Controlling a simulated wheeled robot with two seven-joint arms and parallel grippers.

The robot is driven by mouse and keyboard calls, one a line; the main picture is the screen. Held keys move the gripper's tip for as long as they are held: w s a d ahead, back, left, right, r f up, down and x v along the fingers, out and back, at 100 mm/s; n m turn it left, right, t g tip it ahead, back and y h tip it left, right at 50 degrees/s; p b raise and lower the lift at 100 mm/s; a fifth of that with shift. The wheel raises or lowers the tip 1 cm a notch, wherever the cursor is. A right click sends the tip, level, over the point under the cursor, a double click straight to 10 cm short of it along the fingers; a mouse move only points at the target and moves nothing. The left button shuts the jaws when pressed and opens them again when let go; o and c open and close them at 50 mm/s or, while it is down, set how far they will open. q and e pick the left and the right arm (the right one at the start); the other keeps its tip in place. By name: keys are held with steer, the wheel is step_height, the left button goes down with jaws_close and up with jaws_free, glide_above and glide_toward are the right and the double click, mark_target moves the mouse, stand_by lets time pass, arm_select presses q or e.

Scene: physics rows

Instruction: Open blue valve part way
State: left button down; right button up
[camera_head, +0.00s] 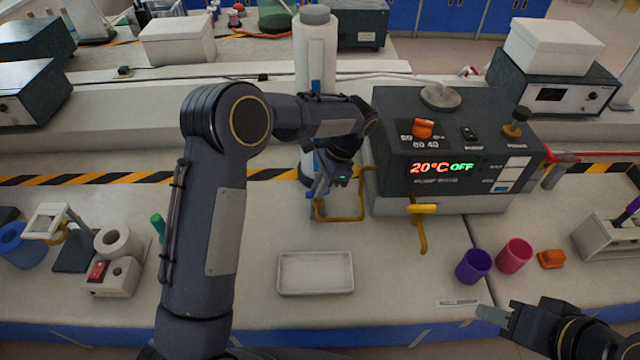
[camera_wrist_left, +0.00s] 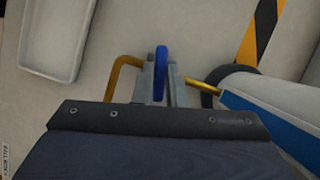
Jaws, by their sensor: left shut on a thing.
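The blue valve handle (camera_wrist_left: 161,68) shows edge-on in the left wrist view, on a brass-yellow pipe (camera_wrist_left: 125,70). My left gripper (camera_wrist_left: 160,82) is shut on the handle, with one finger on each side of it. In the head view my left gripper (camera_head: 325,182) is low beside the white column, at the bent yellow pipe (camera_head: 345,217); its fingers and wrist mostly hide the blue handle there. How far the valve is turned cannot be told. My right gripper (camera_head: 497,312) is at the lower right, away from the valve; its jaw opening is unclear.
A dark pump unit (camera_head: 455,150) reading 20°C OFF stands right of the valve, with a yellow tap (camera_head: 422,210) in front. A white tray (camera_head: 315,289) lies nearer. Purple (camera_head: 473,266) and pink (camera_head: 514,255) cups stand right. The tall white column (camera_head: 315,50) rises behind.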

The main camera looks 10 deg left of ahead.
arm_select(q)
steer(key=n+h, duration=0.1)
steer(key=n, duration=0.2)
steer(key=n+g+p, duration=0.1)
steer(key=n, duration=0.1)
steer(key=shift+w+a+n+h, duration=0.1)
steer(key=shift+w+n+h, duration=0.05)
steer(key=shift+n+h, duration=0.25)
stand_by(0.4)
steer(key=c, duration=1.5)
jaws_free()
steer(key=shift+o, duration=0.2)
steer(key=shift+g, duration=0.3)
steer(key=shift+r, duration=0.1)
